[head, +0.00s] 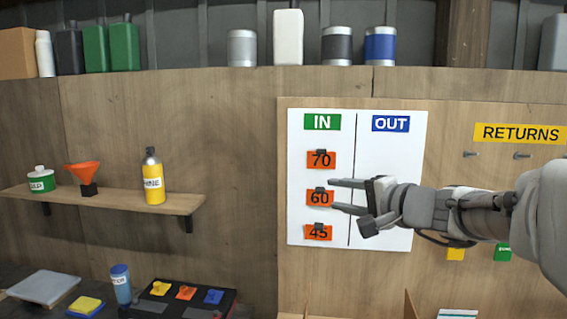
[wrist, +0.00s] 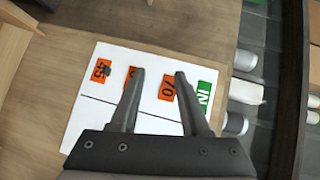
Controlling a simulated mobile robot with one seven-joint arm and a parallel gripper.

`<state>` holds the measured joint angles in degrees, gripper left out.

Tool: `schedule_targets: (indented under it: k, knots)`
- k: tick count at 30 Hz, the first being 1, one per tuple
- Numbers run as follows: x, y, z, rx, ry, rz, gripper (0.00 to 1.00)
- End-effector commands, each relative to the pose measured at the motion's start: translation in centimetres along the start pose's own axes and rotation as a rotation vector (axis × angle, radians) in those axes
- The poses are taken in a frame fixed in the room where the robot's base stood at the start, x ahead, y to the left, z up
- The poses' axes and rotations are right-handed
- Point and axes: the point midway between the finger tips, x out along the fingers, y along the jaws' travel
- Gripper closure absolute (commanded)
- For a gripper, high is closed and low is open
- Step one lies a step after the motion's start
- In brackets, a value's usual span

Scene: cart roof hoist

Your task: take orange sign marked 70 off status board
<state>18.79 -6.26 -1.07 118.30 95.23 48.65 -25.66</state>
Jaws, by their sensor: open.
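The white status board (head: 380,215) is on the wooden wall, with a green IN label (head: 322,122) and a blue OUT label (head: 390,124). The orange sign marked 70 (head: 321,160) hangs at the top of the IN column, with a dark clip or handle at its top. Below it hang the orange 60 sign (head: 319,198) and the orange 45 sign (head: 318,232). My gripper (head: 340,197) is open and empty in front of the board, to the right of the signs. In the wrist view the 70 sign (wrist: 166,85) shows between the fingers, partly hidden.
A yellow RETURNS label (head: 520,133) with hooks below is to the right of the board. A shelf (head: 120,202) at left holds a bottle, a funnel and a can. Several containers line the ledge above. A black tray (head: 185,296) is below left.

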Motion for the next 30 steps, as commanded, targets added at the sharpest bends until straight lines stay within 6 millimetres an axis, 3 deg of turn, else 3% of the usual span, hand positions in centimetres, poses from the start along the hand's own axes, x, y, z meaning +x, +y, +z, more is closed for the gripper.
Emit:
schedule_targets:
  k: [1, 3, 9, 17, 30]
  knots:
    - [-0.1, -0.8, -2.0, 0.030, 0.041, -0.037, 0.54]
    - [-0.2, -1.7, -4.2, 0.060, 0.088, -0.086, 0.54]
    - [-0.7, -3.0, -7.7, 0.106, 0.169, -0.165, 0.54]
    - [1.3, -3.6, -8.6, 0.114, 0.178, -0.176, 0.54]
    - [9.6, -5.1, -10.1, 0.114, 0.178, -0.175, 0.54]
